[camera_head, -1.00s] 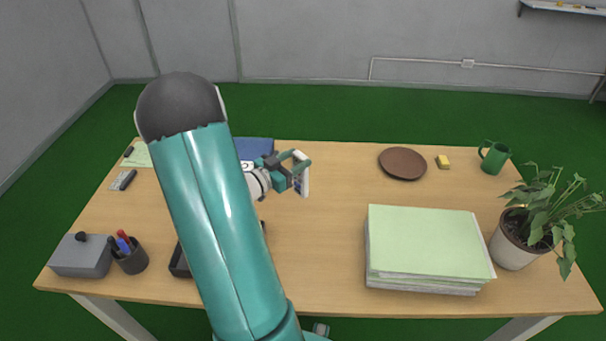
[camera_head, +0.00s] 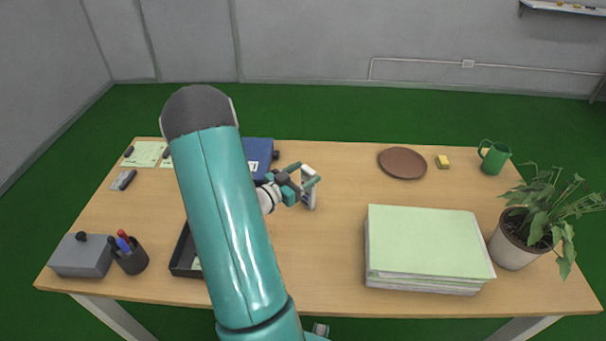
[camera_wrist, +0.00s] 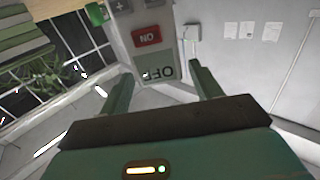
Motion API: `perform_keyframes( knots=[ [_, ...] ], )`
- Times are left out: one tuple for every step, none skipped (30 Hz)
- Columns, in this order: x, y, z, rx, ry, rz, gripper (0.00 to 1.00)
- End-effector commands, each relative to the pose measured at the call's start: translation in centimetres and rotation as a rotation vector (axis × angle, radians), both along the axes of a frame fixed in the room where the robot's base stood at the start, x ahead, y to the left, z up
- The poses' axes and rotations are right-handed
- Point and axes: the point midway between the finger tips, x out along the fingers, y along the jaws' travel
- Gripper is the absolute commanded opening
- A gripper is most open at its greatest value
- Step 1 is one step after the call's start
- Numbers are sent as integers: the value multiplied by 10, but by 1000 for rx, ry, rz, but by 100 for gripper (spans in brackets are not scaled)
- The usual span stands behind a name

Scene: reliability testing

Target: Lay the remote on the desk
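In the head view my gripper (camera_head: 312,183) is over the middle of the desk (camera_head: 335,245), and part of the remote (camera_head: 309,200) shows below the fingers, steeply tilted. A gap between the remote and the desk is hard to judge. My arm hides part of the desk's left half.
A black tray (camera_head: 181,262), blue binder (camera_head: 262,147), pen cup (camera_head: 132,262) and grey box (camera_head: 80,258) lie left. A paper stack (camera_head: 425,240), brown plate (camera_head: 402,162), yellow sponge (camera_head: 442,161), green mug (camera_head: 493,158) and plant (camera_head: 517,240) stand right. Centre desk is bare.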

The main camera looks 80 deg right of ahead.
Motion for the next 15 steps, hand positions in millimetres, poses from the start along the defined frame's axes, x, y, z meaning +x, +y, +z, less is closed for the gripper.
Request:
perform_keyframes(
  knots=[
    [0, 0, 0, 0, 0, 0, 70],
    [0, 0, 0, 0, 0, 0, 70],
    [0, 0, 0, 0, 0, 0, 70],
    [0, 0, 0, 0, 0, 0, 70],
    [0, 0, 0, 0, 0, 0, 70],
    [0, 0, 0, 0, 0, 0, 70],
    [0, 0, 0, 0, 0, 0, 70],
    [0, 0, 0, 0, 0, 0, 70],
    [0, 0, 1, 0, 0, 0, 70],
    [0, 0, 1, -1, -1, 0, 70],
    [0, 0, 3, -1, -1, 0, 70],
    [1, 1, 4, -1, -1, 1, 70],
    [3, 4, 3, 0, 0, 2, 70],
    [6, 7, 3, 0, 0, 4, 70],
    [10, 12, 3, 0, 0, 5, 70]
  ],
)
